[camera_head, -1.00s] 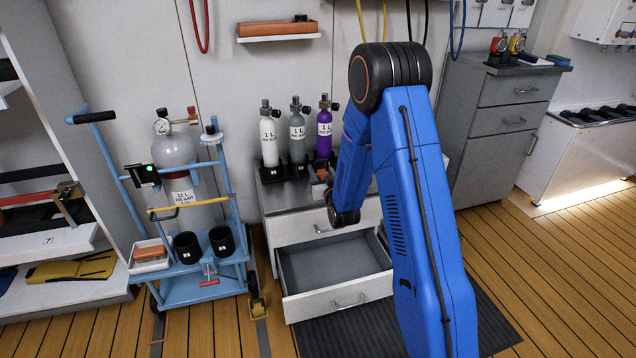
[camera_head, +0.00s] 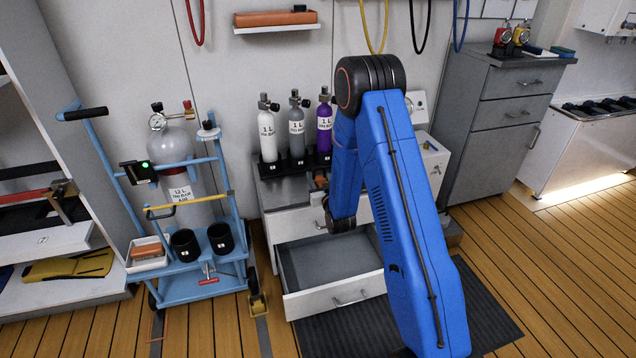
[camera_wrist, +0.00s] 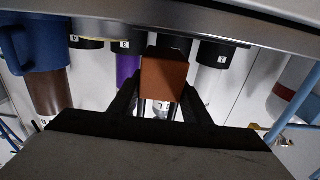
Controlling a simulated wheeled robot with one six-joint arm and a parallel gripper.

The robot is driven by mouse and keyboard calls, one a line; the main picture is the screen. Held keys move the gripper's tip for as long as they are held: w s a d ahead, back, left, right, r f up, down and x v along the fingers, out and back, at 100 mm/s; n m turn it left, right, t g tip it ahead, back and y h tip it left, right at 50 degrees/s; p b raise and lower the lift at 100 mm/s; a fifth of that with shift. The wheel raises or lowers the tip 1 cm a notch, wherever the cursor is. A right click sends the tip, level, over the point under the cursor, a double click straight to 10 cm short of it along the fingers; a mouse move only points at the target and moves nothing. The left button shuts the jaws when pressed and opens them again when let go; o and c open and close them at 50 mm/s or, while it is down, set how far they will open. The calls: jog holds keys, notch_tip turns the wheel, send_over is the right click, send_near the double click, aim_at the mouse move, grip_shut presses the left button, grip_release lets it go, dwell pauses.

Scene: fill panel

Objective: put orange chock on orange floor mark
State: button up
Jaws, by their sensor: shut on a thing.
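An orange-brown block, apparently the orange chock (camera_wrist: 165,78), sits between the two dark fingers of my gripper (camera_wrist: 163,92) in the wrist view. My gripper is shut on it. In the head view my blue arm hides most of the gripper; a small orange patch (camera_head: 320,181) shows beside the arm, above the drawer unit. A thin orange outline on the floor, perhaps the orange floor mark (camera_head: 156,338), shows by the trolley's left wheel. The trolley hides part of that floor.
The white drawer unit (camera_head: 340,297) has an open, empty drawer. Planks in front of the trolley are clear.

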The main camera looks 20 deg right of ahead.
jog(key=shift+f, duration=1.25)
jog(key=shift+f, duration=0.1)
jog(key=o, duration=1.4)
